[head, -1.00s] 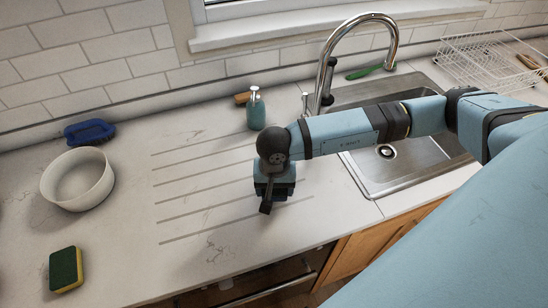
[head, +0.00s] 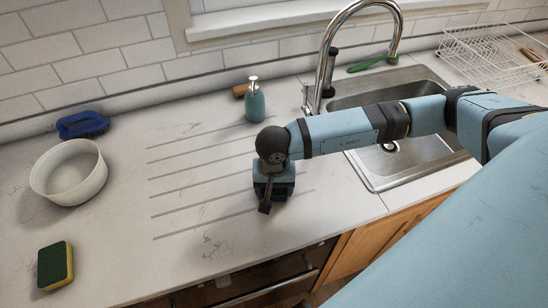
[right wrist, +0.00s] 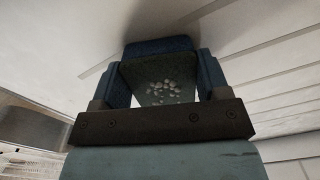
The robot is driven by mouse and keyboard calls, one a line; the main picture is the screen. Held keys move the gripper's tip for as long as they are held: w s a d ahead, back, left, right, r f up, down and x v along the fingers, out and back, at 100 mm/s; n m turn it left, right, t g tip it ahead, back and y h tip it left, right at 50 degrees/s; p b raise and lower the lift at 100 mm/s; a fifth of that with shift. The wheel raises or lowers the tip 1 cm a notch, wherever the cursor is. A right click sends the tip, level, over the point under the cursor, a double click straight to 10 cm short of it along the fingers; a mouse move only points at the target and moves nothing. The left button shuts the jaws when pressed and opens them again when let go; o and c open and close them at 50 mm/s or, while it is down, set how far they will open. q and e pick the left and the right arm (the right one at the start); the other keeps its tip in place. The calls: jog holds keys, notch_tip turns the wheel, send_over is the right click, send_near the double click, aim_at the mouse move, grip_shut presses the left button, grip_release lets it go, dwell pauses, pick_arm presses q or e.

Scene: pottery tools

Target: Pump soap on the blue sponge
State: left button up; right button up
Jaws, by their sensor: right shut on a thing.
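The teal soap bottle (head: 254,103) with a silver pump stands upright at the back of the counter, left of the tap. My right gripper (head: 273,190) hangs low over the ribbed draining area, in front of the bottle and apart from it. In the right wrist view it is shut on a dark blue block (right wrist: 158,47), which looks like the blue sponge. A cluster of small whitish spots shows on the block's greenish-grey face. In the head view the gripper mostly hides this block. My left gripper is not in view.
A white bowl (head: 68,172), a blue brush (head: 83,125) and a green and yellow sponge (head: 55,265) are at the left. The tap (head: 326,58) and steel sink (head: 415,170) are right of the bottle. The grooved counter left of the gripper is clear.

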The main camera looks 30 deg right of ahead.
jog(key=o, duration=0.4)
jog(key=shift+c, duration=0.2)
jog(key=shift+r, duration=0.25)
jog(key=shift+r, duration=0.2)
jog(key=shift+c, duration=0.3)
jog(key=c, duration=0.3)
jog(key=shift+r, duration=0.15)
jog(key=shift+r+p, duration=0.95)
jog(key=shift+r, duration=1.4)
jog(key=shift+r+p, duration=0.3)
jog(key=shift+r, duration=0.75)
